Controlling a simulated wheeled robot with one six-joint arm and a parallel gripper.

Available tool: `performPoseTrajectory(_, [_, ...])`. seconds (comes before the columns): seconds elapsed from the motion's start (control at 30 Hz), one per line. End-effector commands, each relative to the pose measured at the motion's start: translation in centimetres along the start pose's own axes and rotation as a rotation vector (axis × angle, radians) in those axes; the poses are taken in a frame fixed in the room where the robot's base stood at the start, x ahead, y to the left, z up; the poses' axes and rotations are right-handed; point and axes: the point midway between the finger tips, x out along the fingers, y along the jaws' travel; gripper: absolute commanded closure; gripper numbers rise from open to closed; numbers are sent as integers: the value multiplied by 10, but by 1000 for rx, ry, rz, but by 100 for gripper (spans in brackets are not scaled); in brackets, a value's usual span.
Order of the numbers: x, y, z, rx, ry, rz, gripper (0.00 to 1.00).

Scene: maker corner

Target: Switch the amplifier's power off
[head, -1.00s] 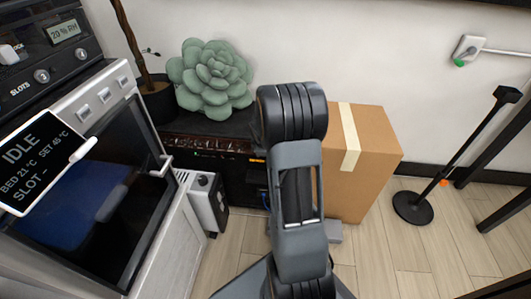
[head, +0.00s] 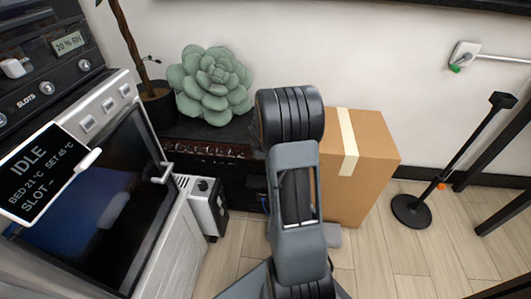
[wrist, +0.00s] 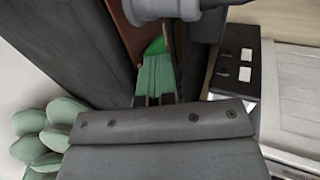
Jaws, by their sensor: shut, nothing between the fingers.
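The amplifier (head: 190,148) appears to be the low black cabinet with a reddish-brown control strip, standing against the wall under a green succulent. My arm covers its right end in the head view, and I cannot make out the power switch. In the wrist view its dark body (wrist: 60,35) and brown strip (wrist: 125,35) lie at the upper left. My gripper (wrist: 155,75) is shut and empty, with its greenish fingers pointing along the strip. Whether they touch anything, I cannot tell. In the head view the gripper is hidden behind my arm.
The succulent (head: 210,85) sits on the cabinet. A cardboard box (head: 365,165) stands to the right. A small black-and-white unit (head: 208,207) and an oven-like machine (head: 105,200) stand left. A black stand (head: 412,210) is further right, with clear floor between.

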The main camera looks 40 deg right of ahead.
Motion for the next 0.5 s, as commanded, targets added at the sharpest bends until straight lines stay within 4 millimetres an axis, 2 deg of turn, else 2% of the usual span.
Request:
performPoseTrajectory(0.2, [-10,5,0,0,0,1,100])
performPoseTrajectory(0.5, [-9,4,0,0,0,0,100])
